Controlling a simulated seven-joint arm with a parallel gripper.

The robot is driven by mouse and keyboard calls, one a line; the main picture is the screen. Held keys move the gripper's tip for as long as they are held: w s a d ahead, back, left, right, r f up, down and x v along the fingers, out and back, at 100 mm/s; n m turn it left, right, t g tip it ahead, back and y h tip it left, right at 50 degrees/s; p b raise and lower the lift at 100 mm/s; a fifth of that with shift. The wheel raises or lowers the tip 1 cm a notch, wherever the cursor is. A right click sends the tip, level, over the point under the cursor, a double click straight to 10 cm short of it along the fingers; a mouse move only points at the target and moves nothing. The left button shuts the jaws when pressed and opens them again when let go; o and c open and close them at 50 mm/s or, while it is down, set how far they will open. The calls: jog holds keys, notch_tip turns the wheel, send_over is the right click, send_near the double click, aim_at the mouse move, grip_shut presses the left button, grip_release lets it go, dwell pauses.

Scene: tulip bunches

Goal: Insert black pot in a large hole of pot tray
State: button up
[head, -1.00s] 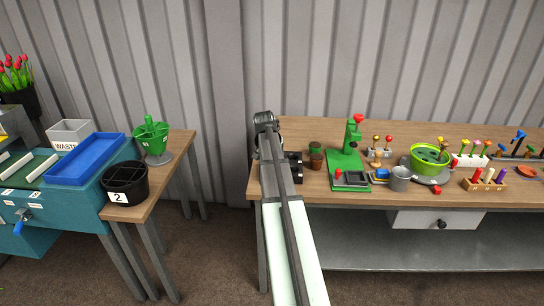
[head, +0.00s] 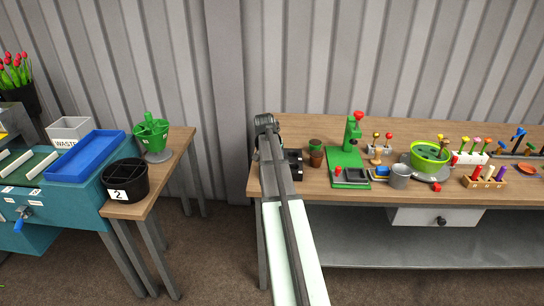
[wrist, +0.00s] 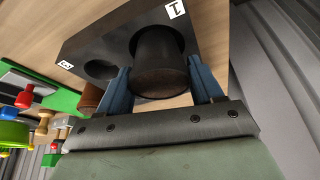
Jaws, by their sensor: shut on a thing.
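A black pot (wrist: 160,68) is between the two blue fingers of my gripper (wrist: 160,76) in the wrist view. The fingers are shut on its sides. The black pot tray (wrist: 78,46) lies under it on the wooden bench, with a small empty hole (wrist: 100,69) at its left and a larger hole (wrist: 140,36) around or just beyond the pot. The pot lines up with this larger hole; how deep it sits in it I cannot tell. In the head view the tray (head: 294,164) shows only partly beside my arm, which hides the gripper and pot.
Brown pots (head: 316,158) stand just right of the tray. Further right are a green press (head: 349,160), a grey mug (head: 400,177) and a green bowl (head: 428,158). The corrugated wall is close behind the bench. A gap separates the left table (head: 170,167).

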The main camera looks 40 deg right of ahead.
jog(key=shift+f, duration=0.7)
jog(key=o, duration=1.3)
jog(key=shift+r, duration=0.1)
jog(key=v, duration=1.3)
jog(key=shift+a+r, duration=0.1)
jog(key=shift+r, duration=0.25)
